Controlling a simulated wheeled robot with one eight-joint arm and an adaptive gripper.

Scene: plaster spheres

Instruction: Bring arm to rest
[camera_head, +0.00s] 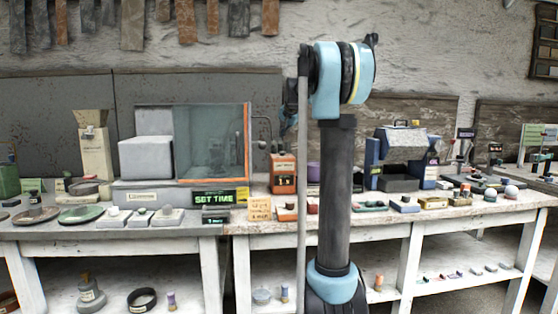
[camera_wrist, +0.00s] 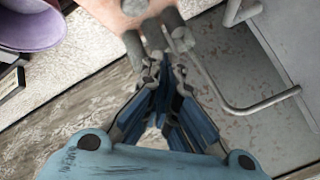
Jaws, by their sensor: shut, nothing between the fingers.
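My gripper (camera_wrist: 163,62) shows in the wrist view with its two fingers together and nothing between them. Its tips point toward the top of the picture, near an orange-pink object with grey knobs (camera_wrist: 135,8). I cannot tell whether they touch it. In the head view my arm (camera_head: 336,190) stands upright in front of the workbench and bends at a light-blue joint at the top. The gripper is not clearly visible there.
The bench (camera_head: 285,228) is crowded. It holds a glass-sided case (camera_head: 210,145), an orange device (camera_head: 283,174) and a blue machine (camera_head: 400,150). In the wrist view a purple round vessel (camera_wrist: 30,28) is upper left and a bent metal rod (camera_wrist: 245,108) is right of my fingers.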

